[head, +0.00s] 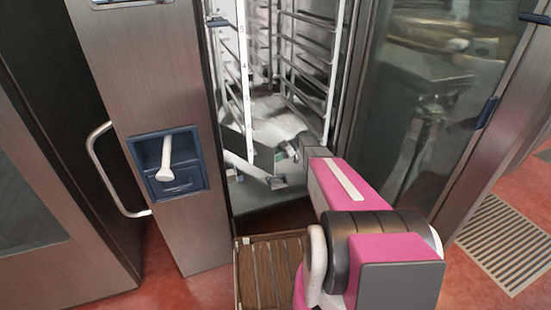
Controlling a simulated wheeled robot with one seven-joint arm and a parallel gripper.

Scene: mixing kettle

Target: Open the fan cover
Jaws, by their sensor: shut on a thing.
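My pink and grey arm reaches from the lower right into an open steel cabinet. My gripper (270,168) is low inside the cabinet, small and partly hidden by the arm. It is shut on a part low in the cabinet that I take to be the fan cover (244,163). The exact contact is hard to make out. Pale metal (275,125) shows behind the gripper, and I cannot tell whether it belongs to the cover. How far the cover stands open does not show.
Rack rails (310,50) line the cabinet's inside. A glass door (415,110) stands to the right. A steel panel (165,90) with a blue-framed white lever (166,160) is to the left. A wooden slatted piece (268,272) and floor grate (510,240) lie below.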

